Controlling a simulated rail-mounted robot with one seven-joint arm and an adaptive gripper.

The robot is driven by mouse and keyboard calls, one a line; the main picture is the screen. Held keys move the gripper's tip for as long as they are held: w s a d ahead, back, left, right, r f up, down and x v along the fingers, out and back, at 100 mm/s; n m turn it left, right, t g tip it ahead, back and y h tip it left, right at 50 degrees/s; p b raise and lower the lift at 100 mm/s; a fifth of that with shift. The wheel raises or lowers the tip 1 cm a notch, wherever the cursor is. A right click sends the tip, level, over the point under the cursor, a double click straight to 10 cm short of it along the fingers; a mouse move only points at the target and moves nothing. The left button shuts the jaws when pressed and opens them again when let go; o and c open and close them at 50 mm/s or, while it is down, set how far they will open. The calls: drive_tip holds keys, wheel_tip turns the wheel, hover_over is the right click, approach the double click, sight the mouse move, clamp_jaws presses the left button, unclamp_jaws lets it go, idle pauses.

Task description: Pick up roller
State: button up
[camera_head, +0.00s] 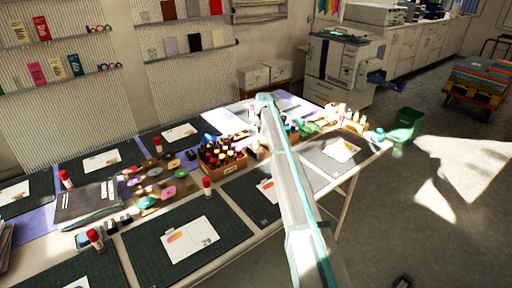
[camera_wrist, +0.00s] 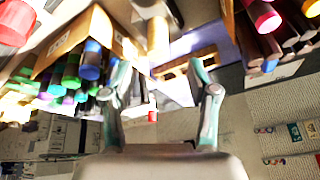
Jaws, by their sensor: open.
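My gripper (camera_wrist: 157,72) is open in the wrist view, its two fingers apart with nothing held between them. A pale cream cylinder (camera_wrist: 158,40) with a whitish end lies just beyond the fingertips, between them in the picture; it may be the roller, but I cannot tell for certain. In the head view my arm reaches over the table and my gripper (camera_head: 265,100) is small at its far end, above the table's back half. I cannot make out a roller in the head view; my arm hides part of the table there.
A wooden box of bottles (camera_head: 222,158) stands left of my arm. In the wrist view, boxes of coloured markers (camera_wrist: 90,62) crowd close to the left finger, and dark sticks with coloured ends (camera_wrist: 270,50) lie right. Dark cutting mats (camera_head: 180,240) cover the table (camera_head: 345,180).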

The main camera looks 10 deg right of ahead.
sight(256, 138)
drive_tip(key=shift+w+p+x, duration=0.1)
drive_tip(key=shift+p+x, duration=0.55)
drive_tip(key=shift+x, duration=1.1)
drive_tip(key=shift+w+p+x, duration=0.15)
drive_tip(key=shift+p+x, duration=0.45)
drive_tip(key=shift+x, duration=1.15)
drive_tip(key=shift+d+r, duration=0.15)
clamp_jaws()
